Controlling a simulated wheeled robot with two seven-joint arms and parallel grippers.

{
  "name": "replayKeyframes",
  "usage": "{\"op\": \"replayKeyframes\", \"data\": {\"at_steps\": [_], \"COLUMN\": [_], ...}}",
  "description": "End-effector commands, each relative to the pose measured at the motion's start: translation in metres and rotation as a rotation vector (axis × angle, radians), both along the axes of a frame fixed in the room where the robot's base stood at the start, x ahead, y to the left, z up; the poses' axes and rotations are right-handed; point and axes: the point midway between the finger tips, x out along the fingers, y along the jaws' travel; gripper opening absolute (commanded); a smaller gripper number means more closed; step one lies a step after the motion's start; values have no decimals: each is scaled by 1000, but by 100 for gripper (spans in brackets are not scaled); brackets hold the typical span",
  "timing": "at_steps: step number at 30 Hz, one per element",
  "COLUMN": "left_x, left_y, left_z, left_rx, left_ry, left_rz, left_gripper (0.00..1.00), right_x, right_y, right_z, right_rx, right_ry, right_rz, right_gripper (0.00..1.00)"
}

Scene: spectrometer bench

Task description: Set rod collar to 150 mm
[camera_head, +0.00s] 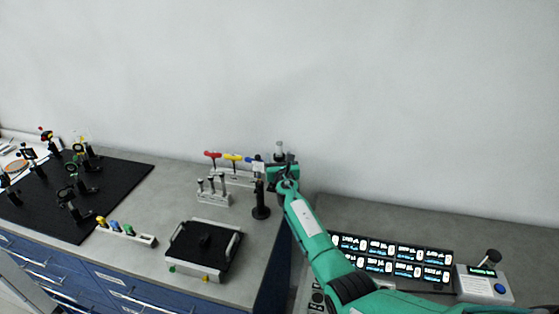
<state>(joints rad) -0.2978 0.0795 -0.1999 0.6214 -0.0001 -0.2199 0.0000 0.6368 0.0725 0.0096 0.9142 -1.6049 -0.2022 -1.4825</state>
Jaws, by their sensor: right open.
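My right arm reaches up from the bottom right, and its gripper (281,172) is at the back of the bench, by the black post holder (261,200). The fingers are small and partly hidden by my own wrist; the gripper is open. A metal rod end with a knob (280,148) shows just above and behind it; I cannot make out a collar or any scale on it. I cannot tell whether the fingers touch the rod. My left gripper does not show.
A rack with red (212,154) and yellow handled tools stands left of the gripper. A black tray (205,249) lies at the front, and a black optics board (110,190) is at the left. Display panels (393,256) and a control box (484,285) are at the right.

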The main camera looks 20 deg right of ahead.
Motion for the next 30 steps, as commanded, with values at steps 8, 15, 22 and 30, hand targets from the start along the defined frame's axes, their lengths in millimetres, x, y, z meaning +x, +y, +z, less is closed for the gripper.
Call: {"op": "replayKeyframes", "data": {"at_steps": [8,15,22,30], "left_x": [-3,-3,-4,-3], "left_y": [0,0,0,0], "left_z": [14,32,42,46], "left_rx": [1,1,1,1], "left_ry": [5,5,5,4], "left_rz": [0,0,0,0], "left_gripper": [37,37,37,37], "right_x": [-18,-56,-94,-126], "right_y": [5,15,24,33], "right_z": [2,3,0,0], "right_rx": [0,1,0,-1], "right_ry": [1,2,1,0], "right_rz": [0,0,1,1], "right_gripper": [60,60,60,60]}}
